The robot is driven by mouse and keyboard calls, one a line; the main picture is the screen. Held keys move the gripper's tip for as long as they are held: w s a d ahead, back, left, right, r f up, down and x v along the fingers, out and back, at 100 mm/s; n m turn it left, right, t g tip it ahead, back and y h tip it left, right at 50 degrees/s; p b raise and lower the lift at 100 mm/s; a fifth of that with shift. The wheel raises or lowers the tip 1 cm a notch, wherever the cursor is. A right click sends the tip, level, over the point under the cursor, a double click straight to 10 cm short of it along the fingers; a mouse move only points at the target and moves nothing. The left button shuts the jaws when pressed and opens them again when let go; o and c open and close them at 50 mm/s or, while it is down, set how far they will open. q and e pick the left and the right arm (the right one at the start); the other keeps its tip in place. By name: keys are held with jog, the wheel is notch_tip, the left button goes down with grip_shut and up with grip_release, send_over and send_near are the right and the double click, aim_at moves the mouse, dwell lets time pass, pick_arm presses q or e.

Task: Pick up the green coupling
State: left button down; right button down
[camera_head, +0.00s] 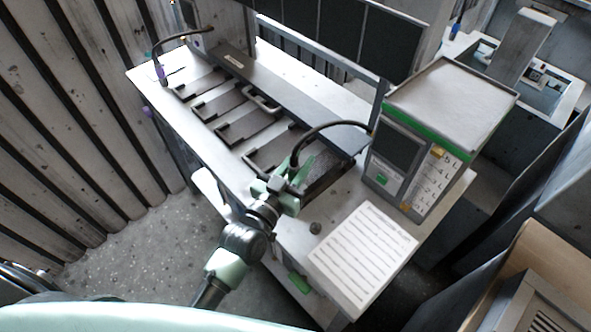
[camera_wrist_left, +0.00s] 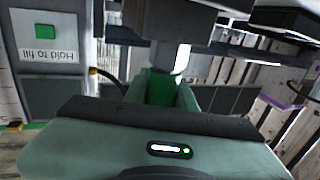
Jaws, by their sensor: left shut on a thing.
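The green coupling (camera_head: 295,161) is at the end of a black hose (camera_head: 325,125) that arches from the control box. In the head view my left gripper (camera_head: 287,180) is at the coupling, with its pale green fingers around it, above the near right part of the bench. In the left wrist view the green coupling (camera_wrist_left: 158,86) sits between the fingers, and the gripper is shut on it. The fingers hide part of the coupling. My right gripper is in neither view.
The control box (camera_head: 418,140) with a green band stands to the right. A printed sheet (camera_head: 362,255) and a small dark knob (camera_head: 315,228) lie on the bench near it. Dark slotted fixtures (camera_head: 245,125) line the bench. A second hose with a purple coupling (camera_head: 160,73) is at the far left.

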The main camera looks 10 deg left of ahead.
pick_arm(q)
jog(key=shift+r, duration=0.1)
notch_tip(320, 180, up, 20)
dwell(0.4)
dwell(1.3)
